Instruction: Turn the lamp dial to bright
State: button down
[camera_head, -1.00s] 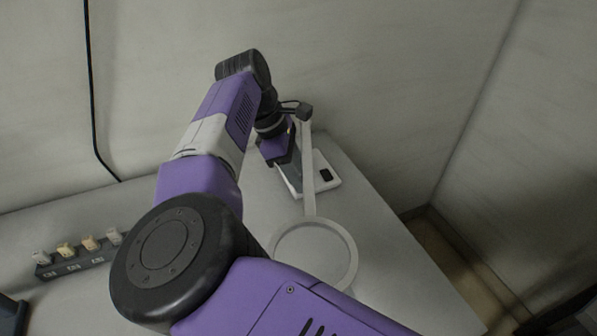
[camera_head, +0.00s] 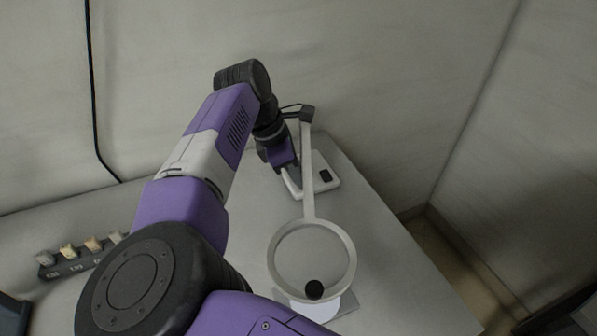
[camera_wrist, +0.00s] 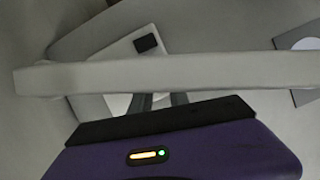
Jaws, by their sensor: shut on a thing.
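The lamp has a white base (camera_head: 324,180) with a black square on it, a long pale arm (camera_head: 308,165) and a ring-shaped head (camera_head: 350,245). In the wrist view, the lamp arm (camera_wrist: 230,70) crosses in front of the base (camera_wrist: 112,62), and the black square (camera_wrist: 146,43) shows beyond it. My gripper (camera_head: 290,182) is down at the left side of the base. In the wrist view, my gripper (camera_wrist: 160,102) is shut on what seems to be the lamp dial. The dial is mostly hidden, with a pale rounded part (camera_wrist: 118,104) showing beside the fingers. I cannot read its setting.
A dark rack (camera_head: 72,264) with several pale and yellowish pegs stands at left. Walls close off the back and right. The table's right part is clear.

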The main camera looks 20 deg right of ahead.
jog(key=c, duration=1.3)
grip_release()
jog(key=shift+o, duration=0.2)
jog(key=v, duration=0.8)
